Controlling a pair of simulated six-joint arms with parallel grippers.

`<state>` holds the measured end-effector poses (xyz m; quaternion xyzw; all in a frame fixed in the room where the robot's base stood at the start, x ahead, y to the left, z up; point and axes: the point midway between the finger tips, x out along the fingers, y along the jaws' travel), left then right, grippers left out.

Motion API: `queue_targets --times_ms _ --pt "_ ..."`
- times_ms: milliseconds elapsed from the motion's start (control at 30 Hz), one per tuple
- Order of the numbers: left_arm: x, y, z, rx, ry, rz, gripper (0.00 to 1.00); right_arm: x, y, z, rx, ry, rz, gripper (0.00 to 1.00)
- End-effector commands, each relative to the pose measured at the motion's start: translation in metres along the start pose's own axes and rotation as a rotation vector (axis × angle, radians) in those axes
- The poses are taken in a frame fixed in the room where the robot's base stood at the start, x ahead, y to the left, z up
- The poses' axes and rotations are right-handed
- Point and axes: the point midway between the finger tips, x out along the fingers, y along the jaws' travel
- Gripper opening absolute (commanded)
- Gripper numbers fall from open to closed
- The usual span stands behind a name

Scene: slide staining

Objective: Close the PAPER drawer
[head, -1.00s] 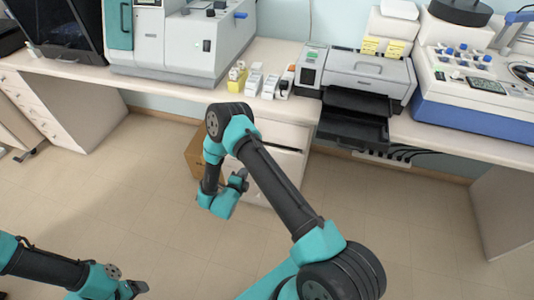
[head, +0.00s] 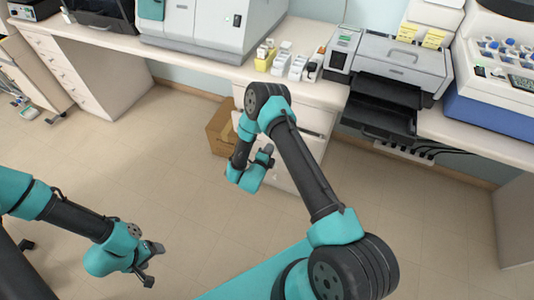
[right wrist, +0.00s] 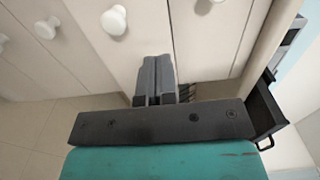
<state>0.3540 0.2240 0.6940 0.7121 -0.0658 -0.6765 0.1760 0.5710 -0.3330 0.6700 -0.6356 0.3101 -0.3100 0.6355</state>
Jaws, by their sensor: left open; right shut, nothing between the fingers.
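No PAPER label can be read in these frames. A black drawer (head: 378,118) sticks out below the grey printer (head: 400,65), over the bench's front edge. A black drawer with a handle also shows at the right edge of the right wrist view (right wrist: 264,112); it looks like the same one. My right gripper (head: 266,157) is shut and empty, low in front of the white cabinet, left of and below the black drawer. Its fingers (right wrist: 155,80) point at the white cabinet fronts. My left gripper (head: 152,264) is open and empty above the floor at lower left.
The white cabinet (head: 312,112) under the bench has round knobs (right wrist: 114,20). A cardboard box (head: 221,130) stands on the floor beside it. Small bottles and boxes (head: 281,60) stand left of the printer. A blue-and-white machine (head: 490,112) is at right. The floor below is free.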

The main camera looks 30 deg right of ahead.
Motion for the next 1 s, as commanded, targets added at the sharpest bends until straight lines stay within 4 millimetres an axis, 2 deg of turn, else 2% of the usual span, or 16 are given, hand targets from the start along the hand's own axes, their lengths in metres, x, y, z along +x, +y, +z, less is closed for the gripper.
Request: queue_targets --times_ms 200,500,700,1000 --pt "0.0 0.0 0.0 0.0 0.0 0.0 0.7 0.039 -0.001 -0.001 0.003 0.003 -0.001 0.0" --pt "0.0 0.0 0.0 0.0 0.0 0.0 0.7 0.083 -0.001 0.0 0.002 0.001 -0.001 0.0" --pt "0.0 0.0 0.0 0.0 0.0 0.0 0.7 0.094 0.0 0.0 0.0 0.0 0.0 0.0" --pt "0.0 0.0 0.0 0.0 0.0 0.0 0.7 0.095 0.0 0.0 0.0 0.0 0.0 0.0"
